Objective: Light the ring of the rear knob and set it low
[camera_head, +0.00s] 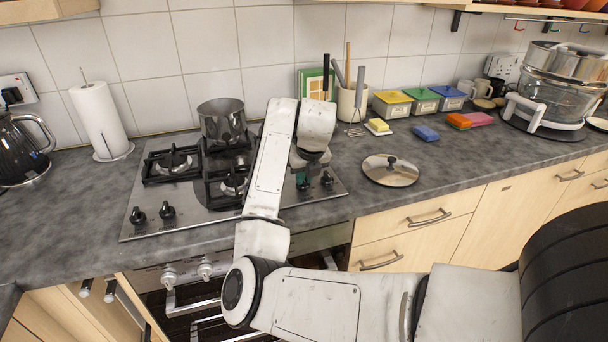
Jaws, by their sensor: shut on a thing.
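The gas hob (215,213) is set in the grey worktop, with black knobs along its front edge. Two knobs stand at the left, one (137,216) and another (168,211). At the right, one knob (302,183) is under my gripper (303,173), and another knob (327,179) stands free beside it. My gripper points down and is shut on the knob under it; my arm hides part of the grip. A steel pot (222,122) stands on the back ring. I see no flame, and the ring under the pot is mostly hidden.
A glass lid (390,170) lies on the worktop right of the hob. A paper roll (101,122) and kettle (20,150) are at the left. My arm crosses the hob's middle.

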